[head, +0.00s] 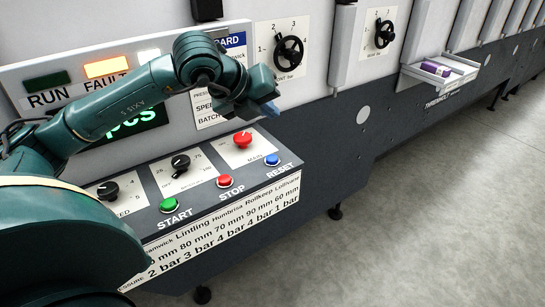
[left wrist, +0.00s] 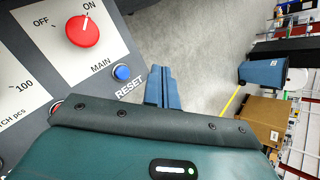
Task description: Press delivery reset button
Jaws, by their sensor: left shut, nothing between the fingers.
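The blue RESET button (head: 272,159) sits at the right end of the sloped control panel (head: 140,222), below the red MAIN knob (head: 243,139). The button also shows in the left wrist view (left wrist: 122,72), with the red MAIN knob (left wrist: 83,31) at upper left. My left gripper (head: 268,107) is shut and empty, in the air above the panel and apart from the button. In the left wrist view its blue fingers (left wrist: 162,90) appear just right of the RESET label. My right gripper is not in view.
A red STOP button (head: 225,181) and a green START button (head: 167,205) lie left of RESET. Black knobs (head: 180,162) sit behind them. The lit FAULT lamp (head: 106,67) is on the upright panel. Open floor (head: 430,210) lies to the right.

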